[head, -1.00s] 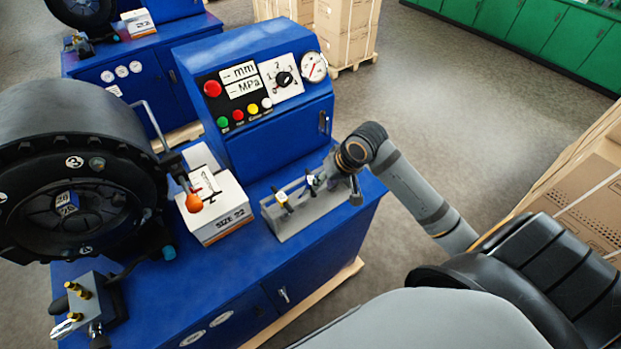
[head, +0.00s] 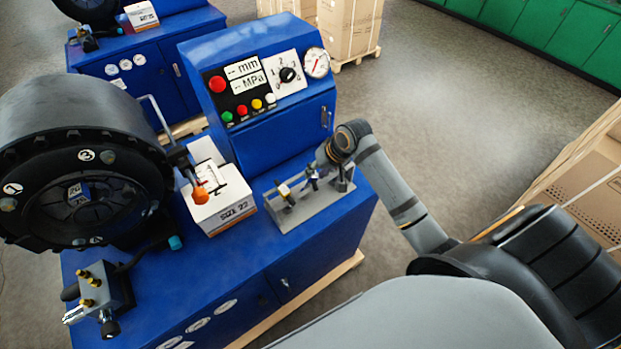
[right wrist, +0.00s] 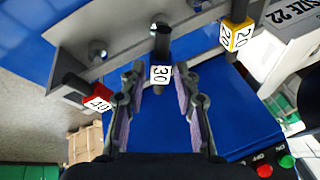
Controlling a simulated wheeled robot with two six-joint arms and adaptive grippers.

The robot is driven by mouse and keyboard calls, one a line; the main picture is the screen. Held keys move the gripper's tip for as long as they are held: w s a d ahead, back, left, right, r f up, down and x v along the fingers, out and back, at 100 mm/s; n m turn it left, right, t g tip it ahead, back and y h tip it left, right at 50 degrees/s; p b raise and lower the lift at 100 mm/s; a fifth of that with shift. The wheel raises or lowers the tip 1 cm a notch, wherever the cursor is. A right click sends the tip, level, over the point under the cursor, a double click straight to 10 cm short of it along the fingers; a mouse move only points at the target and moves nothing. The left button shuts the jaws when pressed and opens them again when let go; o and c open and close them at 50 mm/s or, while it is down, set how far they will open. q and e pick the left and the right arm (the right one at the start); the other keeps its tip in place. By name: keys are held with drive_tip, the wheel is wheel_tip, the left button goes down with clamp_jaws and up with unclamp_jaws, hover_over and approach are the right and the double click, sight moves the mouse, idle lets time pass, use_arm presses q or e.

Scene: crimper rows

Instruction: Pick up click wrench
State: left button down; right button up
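A grey rack (head: 300,213) stands on the blue machine top and holds dark-handled tools with cube tags. In the right wrist view, a black handle with a white "30" tag (right wrist: 161,74) stands between my right gripper's fingers. A red "10" tag (right wrist: 98,98) is at left and a yellow "20" tag (right wrist: 237,36) at upper right. The task's click wrench is not labelled by name. My right gripper (right wrist: 158,80) is open, its purple-padded fingers on both sides of the "30" tool with gaps visible. In the head view the right gripper (head: 318,168) is small at the rack. My left gripper is out of view.
A white "SIZE 22" box (head: 220,207) stands left of the rack. Behind is the control panel (head: 250,88) with buttons and a gauge. A large black crimper head (head: 85,165) and a fitting block (head: 95,287) are at left.

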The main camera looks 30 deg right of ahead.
sight(308, 186)
drive_tip(key=x, duration=0.2)
drive_tip(key=shift+w+a+f, duration=0.1)
drive_tip(key=shift+w+f, duration=0.15)
drive_tip(key=shift+s, duration=0.1)
clamp_jaws()
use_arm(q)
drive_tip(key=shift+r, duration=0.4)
